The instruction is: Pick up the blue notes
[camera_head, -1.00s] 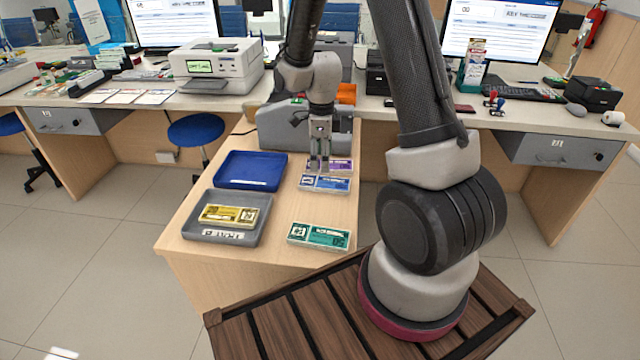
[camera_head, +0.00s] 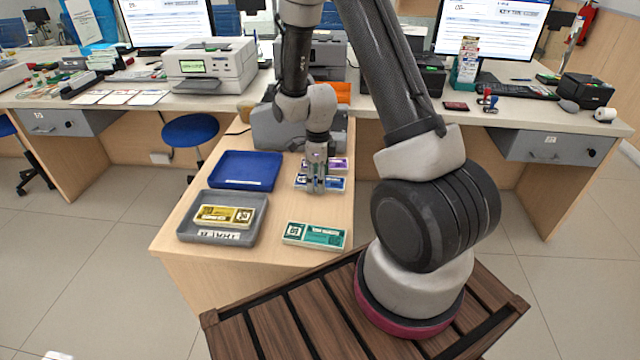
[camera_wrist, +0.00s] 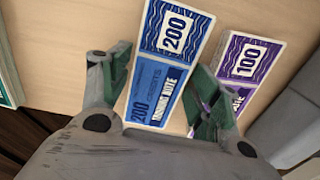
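The blue notes (camera_head: 335,185) lie flat as a bundle on the wooden counter. In the wrist view the blue notes (camera_wrist: 161,72) show the number 200 and sit between my gripper's two spread fingers. My gripper (camera_head: 316,188) points down over them in the head view. It also shows in the wrist view (camera_wrist: 161,88), open, with a finger on either side of the bundle. I cannot tell whether the fingertips touch the counter. The right finger is close to the purple notes (camera_wrist: 243,66), which lie beside the blue ones and show 100.
Green notes (camera_head: 315,235) lie at the counter's front. Yellow notes (camera_head: 226,215) rest in a grey tray (camera_head: 184,231). An empty blue tray (camera_head: 246,170) is behind it. A grey machine (camera_head: 268,128) stands at the back.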

